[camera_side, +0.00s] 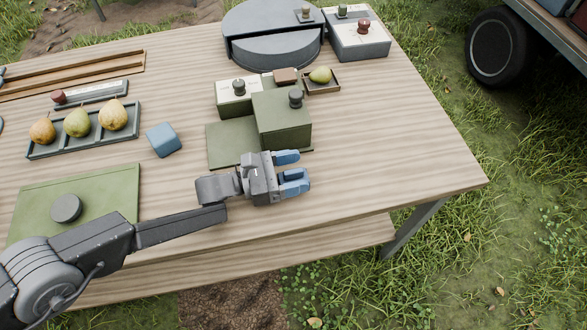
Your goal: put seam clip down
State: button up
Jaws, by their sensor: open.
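My gripper (297,170) is open, its two blue-tipped fingers pointing right, low over the wooden table (400,160). No part is plainly marked as the seam clip. A small brown block (285,76) sits at the back of the green boxes, but I cannot tell if it is the clip.
A pear (320,75) lies in a small brown tray (334,86). A blue cube (163,139) and a grey tray (90,145) of three pears are at left. A round dark stand (270,50) is at the back. The table's right side is clear.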

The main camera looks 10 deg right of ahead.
jog(key=shift+r, duration=0.35)
jog(key=a, duration=1.2)
jog(key=shift+r, duration=0.25)
jog(key=shift+r, duration=0.1)
jog(key=a+r+m+g+y, duration=0.1)
jog(key=a+r+m, duration=0.15)
jog(key=r, duration=0.35)
jog(key=a+r+m+g+y, duration=0.1)
jog(key=r+m+g, duration=0.15)
jog(key=r, duration=0.45)
jog(key=s+a+r+m+y, duration=0.45)
jog(key=a+r+m, duration=0.25)
jog(key=a+r, duration=0.5)
jog(key=s+a+r+m+t+y, duration=0.1)
jog(key=s+a+m+t+y, duration=0.2)
jog(key=s+a, duration=0.4)
jog(key=s+a+m+t+y, duration=0.3)
jog(key=s+a+t+y, duration=0.3)
jog(key=a, duration=1.3)
jog(key=shift+s+a+r+y, duration=0.35)
jog(key=shift+s+r+y, duration=0.05)
jog(key=shift+s+y, duration=0.8)
